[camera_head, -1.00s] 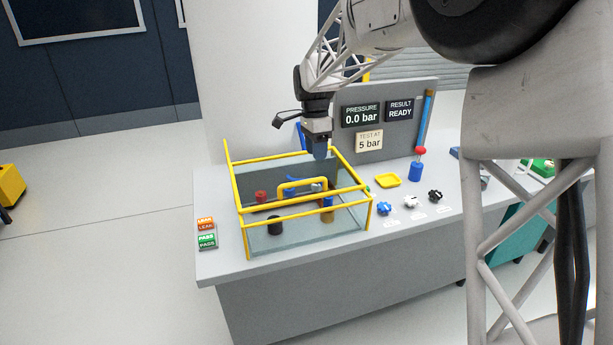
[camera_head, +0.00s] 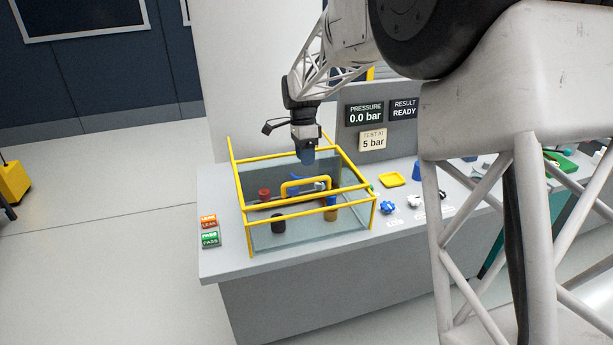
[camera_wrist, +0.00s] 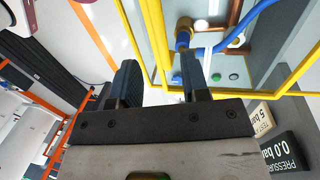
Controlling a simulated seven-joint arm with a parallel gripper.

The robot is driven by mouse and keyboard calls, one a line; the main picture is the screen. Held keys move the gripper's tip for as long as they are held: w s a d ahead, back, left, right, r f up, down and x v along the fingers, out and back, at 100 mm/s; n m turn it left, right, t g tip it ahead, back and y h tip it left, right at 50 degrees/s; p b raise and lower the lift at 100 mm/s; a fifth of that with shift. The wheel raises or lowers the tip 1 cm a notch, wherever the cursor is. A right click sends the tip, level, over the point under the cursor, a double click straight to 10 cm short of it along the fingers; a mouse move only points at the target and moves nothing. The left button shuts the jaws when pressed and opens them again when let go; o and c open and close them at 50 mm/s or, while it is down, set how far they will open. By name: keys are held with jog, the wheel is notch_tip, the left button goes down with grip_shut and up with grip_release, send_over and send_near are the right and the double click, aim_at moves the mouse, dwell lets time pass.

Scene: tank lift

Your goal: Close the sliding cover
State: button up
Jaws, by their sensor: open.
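The glass tank with yellow rails (camera_head: 375,213) stands on the bench in the head view. A yellow arched handle (camera_head: 305,180) rises over its middle, apparently on the clear sliding cover; the cover's edges are hard to make out. My gripper (camera_head: 307,160) points down above the back part of the tank, behind the handle. Yellow rails (camera_wrist: 155,35) pass just beyond the fingertips there. I cannot tell the exact height of the gripper over the rails.
A black fitting (camera_head: 278,224), a brass fitting (camera_head: 331,214) and a red part (camera_head: 265,194) show through the tank. Blue (camera_head: 387,207) and white (camera_head: 414,201) knobs and a yellow tray (camera_head: 392,179) are at right. The pressure display (camera_head: 364,112) stands behind. LEAK and PASS tags (camera_head: 209,230) lie left.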

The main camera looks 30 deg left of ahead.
jog(key=shift+s+d+f, duration=0.15)
jog(key=shift+f, duration=0.9)
jog(key=shift+s+d+f, duration=0.15)
jog(key=shift+f, duration=0.95)
jog(key=shift+s+d+f, duration=0.15)
jog(key=shift+f, duration=0.9)
grip_shut()
